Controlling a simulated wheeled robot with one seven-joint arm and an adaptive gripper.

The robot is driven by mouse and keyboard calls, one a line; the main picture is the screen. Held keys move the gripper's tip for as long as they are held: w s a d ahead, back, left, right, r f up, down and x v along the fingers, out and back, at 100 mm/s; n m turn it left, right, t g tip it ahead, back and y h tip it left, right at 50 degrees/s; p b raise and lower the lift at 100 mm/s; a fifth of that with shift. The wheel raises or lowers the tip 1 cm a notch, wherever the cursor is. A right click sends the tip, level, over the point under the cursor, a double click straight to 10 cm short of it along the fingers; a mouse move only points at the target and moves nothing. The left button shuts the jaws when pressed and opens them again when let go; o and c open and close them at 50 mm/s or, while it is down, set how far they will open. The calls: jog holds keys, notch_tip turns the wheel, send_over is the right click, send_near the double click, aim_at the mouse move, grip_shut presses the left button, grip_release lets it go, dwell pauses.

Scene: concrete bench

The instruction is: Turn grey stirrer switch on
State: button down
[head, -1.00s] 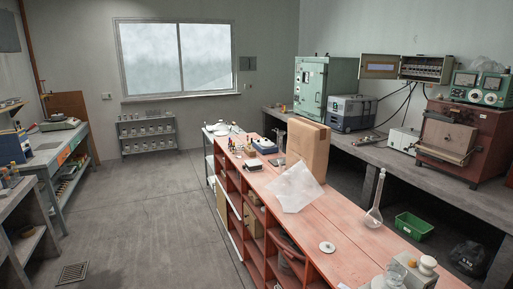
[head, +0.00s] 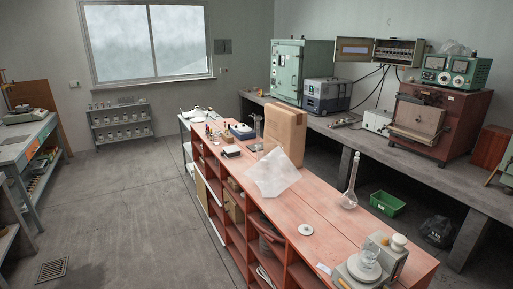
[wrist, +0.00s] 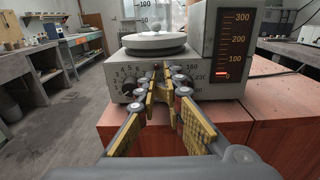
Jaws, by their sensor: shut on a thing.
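The grey stirrer (wrist: 150,62) fills the upper middle of the wrist view, with a round plate on top. Its front panel has a dial at the left (wrist: 130,86) and another at the right (wrist: 182,80), partly covered by my fingers. My gripper (wrist: 163,72) has its yellow-padded fingers closed together at the panel between the dials. They are shut on what appears to be the small grey stirrer switch, which the fingertips hide; its position cannot be told. The stirrer also shows in the head view (head: 345,277), at the bench's near end. My gripper is not in the head view.
The left floor is open.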

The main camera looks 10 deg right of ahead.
jog(key=shift+d, duration=0.15)
dwell(0.3)
jog(key=shift+d+r+p, duration=0.2)
jog(key=shift+r+p, duration=0.25)
jog(key=p+v, duration=0.1)
jog(key=v, duration=0.5)
